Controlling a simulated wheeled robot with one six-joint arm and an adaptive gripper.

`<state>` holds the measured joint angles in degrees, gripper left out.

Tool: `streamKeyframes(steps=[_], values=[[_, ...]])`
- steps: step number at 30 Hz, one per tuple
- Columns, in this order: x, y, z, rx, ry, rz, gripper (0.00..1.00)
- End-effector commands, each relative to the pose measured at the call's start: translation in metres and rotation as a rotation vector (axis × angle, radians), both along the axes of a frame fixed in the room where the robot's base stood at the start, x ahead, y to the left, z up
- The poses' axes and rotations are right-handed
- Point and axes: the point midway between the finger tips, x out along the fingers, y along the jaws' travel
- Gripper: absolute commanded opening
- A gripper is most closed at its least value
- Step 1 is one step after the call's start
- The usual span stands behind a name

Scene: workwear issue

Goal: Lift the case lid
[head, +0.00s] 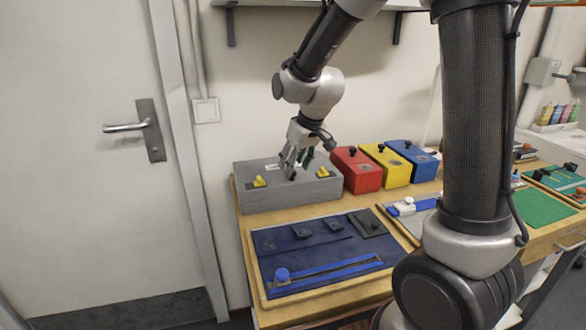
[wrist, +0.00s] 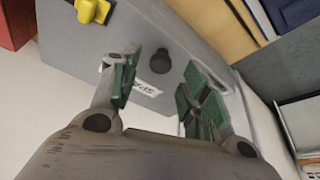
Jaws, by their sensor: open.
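The grey case (head: 290,194) stands at the back left of the table with its lid down. Two yellow latches, one on the left (head: 259,182) and one on the right (head: 322,172), sit on it. In the wrist view the grey lid (wrist: 110,30) carries a dark round knob (wrist: 160,60), a white label (wrist: 145,88) and one yellow latch (wrist: 92,10). My gripper (head: 289,168) points down over the middle of the lid. It is open and empty. In the wrist view its green-padded fingers (wrist: 161,72) stand on either side of the knob; contact cannot be told.
Red (head: 356,170), yellow (head: 387,165) and blue (head: 413,160) boxes with dark knobs stand close right of the case. A dark blue board (head: 320,262) with a blue slider lies in front. The wall is close behind; a shelf (head: 270,3) hangs above.

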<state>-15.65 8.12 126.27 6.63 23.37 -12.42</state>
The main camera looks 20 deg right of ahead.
Motion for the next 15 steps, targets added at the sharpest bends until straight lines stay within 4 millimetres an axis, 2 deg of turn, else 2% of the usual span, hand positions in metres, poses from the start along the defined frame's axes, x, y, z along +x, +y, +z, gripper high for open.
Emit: streamKeyframes(steps=[1, 6, 15], values=[[0.002, 0.001, -0.008, -0.001, 0.003, 0.0, 0.46], [0.008, 0.003, -0.021, -0.001, 0.002, 0.001, 0.46], [0.009, 0.004, -0.023, 0.0, 0.0, 0.001, 0.44]])
